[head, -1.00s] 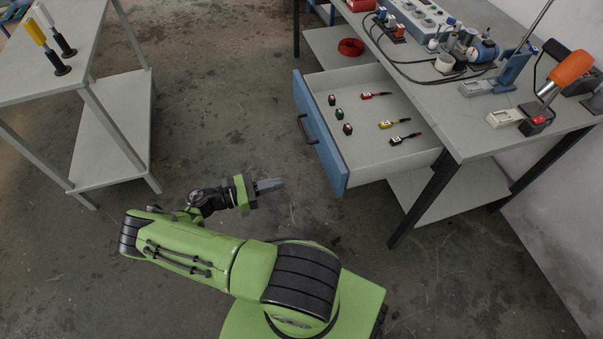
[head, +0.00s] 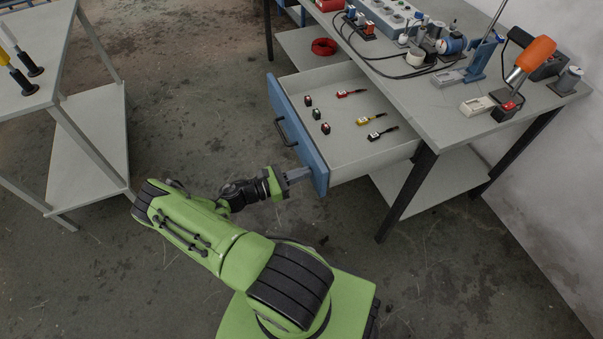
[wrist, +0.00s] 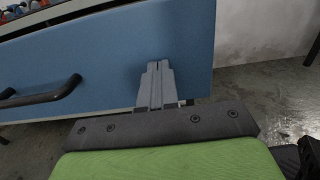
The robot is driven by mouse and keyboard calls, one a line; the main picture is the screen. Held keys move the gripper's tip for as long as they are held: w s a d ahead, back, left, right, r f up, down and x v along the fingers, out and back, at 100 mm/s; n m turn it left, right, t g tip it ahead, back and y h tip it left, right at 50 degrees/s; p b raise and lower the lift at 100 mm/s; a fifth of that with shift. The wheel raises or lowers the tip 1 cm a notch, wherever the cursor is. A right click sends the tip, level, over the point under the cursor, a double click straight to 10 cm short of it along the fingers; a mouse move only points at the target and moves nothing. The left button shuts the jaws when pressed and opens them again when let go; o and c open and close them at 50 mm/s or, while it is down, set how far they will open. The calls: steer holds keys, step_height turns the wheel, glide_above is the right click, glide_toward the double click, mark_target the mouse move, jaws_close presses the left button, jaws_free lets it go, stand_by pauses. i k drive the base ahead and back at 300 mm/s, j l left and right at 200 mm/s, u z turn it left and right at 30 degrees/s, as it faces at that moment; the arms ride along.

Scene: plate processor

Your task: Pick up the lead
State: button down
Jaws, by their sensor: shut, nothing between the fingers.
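The open drawer (head: 313,160) holds three short items with thin stems, which look like leads: a red one (head: 351,93), a yellow one (head: 371,118) and a black one (head: 381,133). I cannot tell which is the task's lead. A coiled red cable (head: 324,46) lies on the shelf beyond the drawer. My gripper (head: 305,172) is shut and empty, low at the right end of the drawer's blue front. In the wrist view its fingers (wrist: 158,67) point at that blue front; I cannot tell whether they touch it. The drawer's inside is hidden in that view.
Several small dark pieces (head: 317,114) also lie in the drawer. The drawer's black handle (head: 286,131) sticks out left of my gripper. The workbench (head: 440,107) carries a power strip, cables and an orange-handled tool (head: 533,54). A grey table (head: 45,75) stands left; floor between is clear.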

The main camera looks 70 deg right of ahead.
mark_target(499, 38)
steer(key=k+l, duration=0.25)
steer(key=l, duration=0.15)
steer(key=k+l, duration=0.25)
steer(key=l, duration=0.2)
